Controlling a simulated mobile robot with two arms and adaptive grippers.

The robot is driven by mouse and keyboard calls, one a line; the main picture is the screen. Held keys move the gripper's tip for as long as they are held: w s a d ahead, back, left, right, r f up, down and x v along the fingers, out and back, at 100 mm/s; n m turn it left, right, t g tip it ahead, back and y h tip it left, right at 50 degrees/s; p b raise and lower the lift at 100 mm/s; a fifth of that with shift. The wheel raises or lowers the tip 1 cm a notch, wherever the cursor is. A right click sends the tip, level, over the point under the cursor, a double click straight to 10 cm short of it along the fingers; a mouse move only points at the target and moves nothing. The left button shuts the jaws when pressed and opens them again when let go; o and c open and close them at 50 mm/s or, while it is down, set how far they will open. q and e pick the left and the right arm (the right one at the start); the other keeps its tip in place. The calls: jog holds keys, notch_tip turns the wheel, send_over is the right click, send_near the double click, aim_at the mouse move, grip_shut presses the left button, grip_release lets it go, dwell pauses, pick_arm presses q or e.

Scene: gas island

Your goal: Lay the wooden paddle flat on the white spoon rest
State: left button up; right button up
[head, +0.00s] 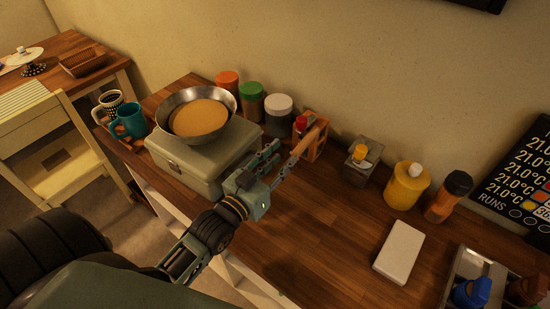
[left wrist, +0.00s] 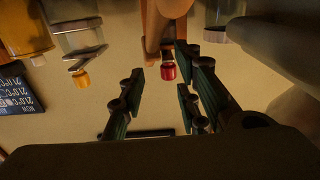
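The wooden paddle (head: 307,141) is tilted at a small orange-brown wooden holder (head: 319,149) near the wall; its lower end points toward my left gripper. My left gripper (head: 284,156) is over the counter beside the green-grey box, its fingers spread. In the left wrist view the spread fingers (left wrist: 163,72) have a brown wooden piece (left wrist: 153,45) just beyond and between their tips; I cannot tell whether they touch it. The white spoon rest (head: 400,252) lies flat and empty on the counter to the right. My right gripper is not in view.
A pan (head: 224,100) sits on the green-grey box (head: 190,163). Several jars line the wall.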

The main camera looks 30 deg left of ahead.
pick_arm(q)
jog(key=shift+s, duration=0.25)
jog(key=s+a+b, duration=0.1)
jog(key=s+b, duration=0.1)
jog(key=s, duration=0.9)
jog(key=shift+s+a, duration=0.2)
jog(key=shift+s, duration=0.05)
jog(key=shift+r, duration=0.1)
